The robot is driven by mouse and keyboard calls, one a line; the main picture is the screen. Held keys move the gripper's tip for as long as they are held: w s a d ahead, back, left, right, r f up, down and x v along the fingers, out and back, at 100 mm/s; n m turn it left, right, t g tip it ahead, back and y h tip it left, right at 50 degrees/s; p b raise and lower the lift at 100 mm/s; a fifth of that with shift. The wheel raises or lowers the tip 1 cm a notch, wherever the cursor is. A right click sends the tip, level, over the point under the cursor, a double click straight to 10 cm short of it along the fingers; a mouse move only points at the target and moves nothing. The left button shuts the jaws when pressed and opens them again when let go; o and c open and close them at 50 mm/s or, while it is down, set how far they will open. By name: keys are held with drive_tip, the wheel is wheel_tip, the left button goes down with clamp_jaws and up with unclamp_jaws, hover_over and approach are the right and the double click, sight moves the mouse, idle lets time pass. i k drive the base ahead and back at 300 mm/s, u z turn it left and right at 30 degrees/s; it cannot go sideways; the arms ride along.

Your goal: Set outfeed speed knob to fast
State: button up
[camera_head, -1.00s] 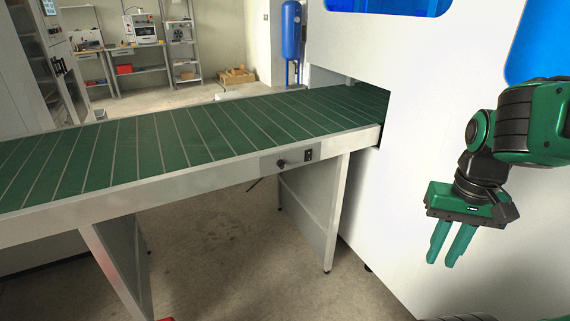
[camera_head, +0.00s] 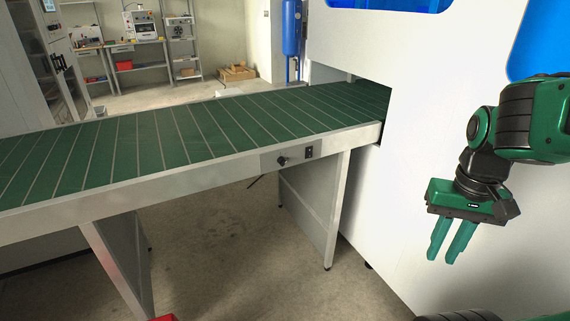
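The outfeed speed knob (camera_head: 282,161) is a small dark knob on a grey panel (camera_head: 268,160) on the side rail of the green conveyor. A small black switch (camera_head: 309,153) sits to its right on the same panel. The knob's pointer and any markings are too small to read. My gripper (camera_head: 447,255) hangs at the right in front of the white machine wall, fingers pointing down. Its two green fingers are apart with a narrow gap and nothing between them. It is well to the right of the knob and lower in the picture.
The green conveyor (camera_head: 150,140) runs from the left into an opening in the white machine (camera_head: 400,190). Its legs (camera_head: 310,210) stand on open concrete floor. A red object (camera_head: 163,318) shows at the bottom edge. Shelves, a blue tank (camera_head: 291,28) and a carton are at the back.

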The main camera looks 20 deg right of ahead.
sight(280, 159)
drive_tip(key=u, duration=1.55)
drive_tip(key=k, duration=1.2)
drive_tip(key=z, duration=1.1)
drive_tip(key=i, duration=1)
drive_tip(key=z, duration=0.05)
